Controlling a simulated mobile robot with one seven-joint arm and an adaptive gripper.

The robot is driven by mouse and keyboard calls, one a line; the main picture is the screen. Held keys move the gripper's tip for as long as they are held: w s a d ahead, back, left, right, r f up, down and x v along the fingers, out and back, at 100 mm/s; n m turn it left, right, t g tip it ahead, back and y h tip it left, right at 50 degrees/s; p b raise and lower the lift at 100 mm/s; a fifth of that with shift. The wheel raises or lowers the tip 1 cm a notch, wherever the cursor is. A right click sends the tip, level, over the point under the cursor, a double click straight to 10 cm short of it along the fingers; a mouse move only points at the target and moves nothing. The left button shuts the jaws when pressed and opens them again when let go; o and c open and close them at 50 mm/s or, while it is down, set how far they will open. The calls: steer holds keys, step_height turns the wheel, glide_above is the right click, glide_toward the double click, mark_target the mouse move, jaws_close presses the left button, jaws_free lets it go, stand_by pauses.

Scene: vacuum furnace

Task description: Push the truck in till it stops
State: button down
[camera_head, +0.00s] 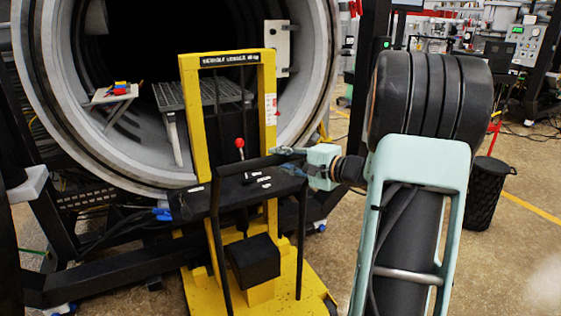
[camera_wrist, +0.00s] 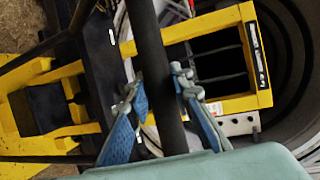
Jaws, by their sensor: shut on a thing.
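The yellow truck (camera_head: 269,110) stands upright in front of the round furnace mouth (camera_head: 325,60), its yellow base on the floor. It has a tall mast frame, a black platform, a red-knobbed lever (camera_head: 239,144) and a black push handle (camera_head: 213,215). My gripper (camera_head: 285,160) is at the top bar of this handle, on its right side. In the wrist view, my gripper's (camera_wrist: 155,95) blue-padded fingers lie on both sides of the black handle bar (camera_wrist: 152,50), closed on it. The yellow truck frame (camera_wrist: 195,25) shows behind. I cannot tell whether the truck touches the furnace.
A grey slatted rack (camera_head: 200,92) shows behind the mast, within the furnace mouth. A small stand (camera_head: 110,95) with coloured items is to its left. A dark support frame (camera_head: 100,275) runs low at the left. A black bin (camera_head: 488,190) stands at the right.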

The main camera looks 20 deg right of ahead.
steer(key=shift+w+r, duration=0.25)
steer(key=shift+w, duration=0.95)
steer(key=c, duration=1.7)
jaws_free()
steer(key=shift+w+f, duration=0.15)
steer(key=shift+w, duration=0.05)
steer(key=shift+s, duration=0.1)
steer(key=v, duration=1.2)
steer(key=shift+b, duration=0.3)
steer(key=shift+a, duration=0.15)
